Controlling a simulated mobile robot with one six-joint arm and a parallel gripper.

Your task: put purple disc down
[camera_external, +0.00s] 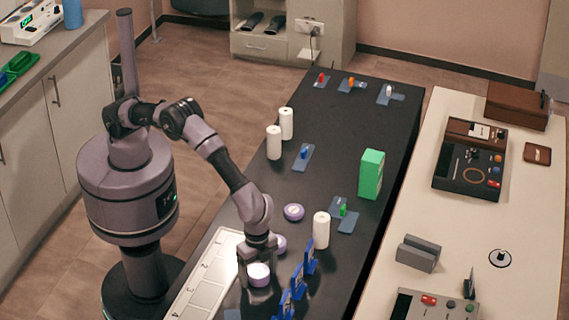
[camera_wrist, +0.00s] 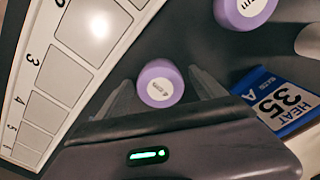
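A purple disc with a pale, marked face (camera_external: 259,275) is at my gripper (camera_external: 259,268), over the dark table beside the numbered tray. In the wrist view, this disc (camera_wrist: 160,84) is between the two fingers of my gripper (camera_wrist: 160,76). The fingers stand close to its sides. I cannot tell whether both fingers touch it or whether it rests on the table. A second purple disc (camera_external: 281,243) stands just behind my gripper, partly hidden; it also shows at the top of the wrist view (camera_wrist: 245,10). A third purple disc (camera_external: 294,212) lies farther back.
The white numbered tray (camera_external: 205,272) lies left of my gripper. Blue sign cards (camera_external: 309,257), one reading "HEAT 35 A" in the wrist view (camera_wrist: 283,103), stand close on the right. A white cylinder (camera_external: 321,230) and a green box (camera_external: 371,174) stand farther back on the black table (camera_external: 345,110).

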